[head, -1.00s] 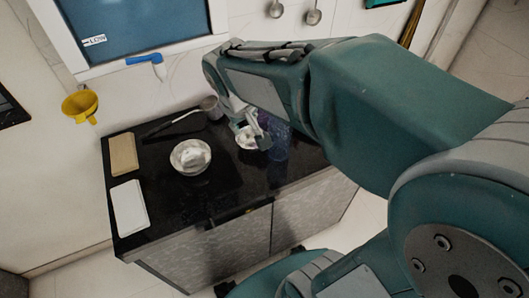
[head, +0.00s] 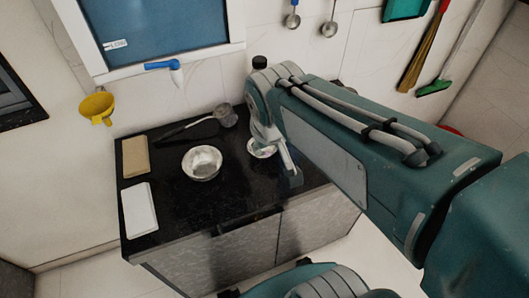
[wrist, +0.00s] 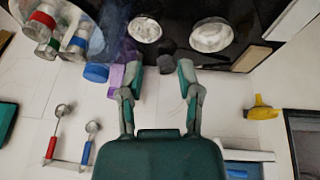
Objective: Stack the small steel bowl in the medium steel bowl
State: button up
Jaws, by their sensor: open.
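The small steel bowl (head: 262,149) sits on the black counter, partly hidden by my gripper in the head view. It also shows at the top of the wrist view (wrist: 145,29). The larger, medium steel bowl (head: 202,162) sits upright to its left on the counter. In the wrist view it is right of the small bowl (wrist: 211,36). Both bowls look empty and stand apart. My gripper (head: 291,170) is beside the small bowl, to its right in the head view.
A long-handled pot (head: 226,115) stands at the counter's back. A wooden board (head: 135,156) and a white board (head: 140,208) lie at the left. The wrist view shows a bluish see-through bottle (wrist: 121,40) near my fingers and lidded jars (wrist: 40,22). The front middle counter is clear.

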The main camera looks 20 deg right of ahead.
jog(key=w+f+n+g+h, duration=0.3)
jog(key=w+f, duration=1.2)
jog(key=w, duration=0.2)
jog(key=x, duration=1.1)
jog(key=shift+w+a+f, duration=0.2)
jog(key=shift+a+f, duration=0.05)
jog(key=shift+a, duration=0.1)
grip_shut()
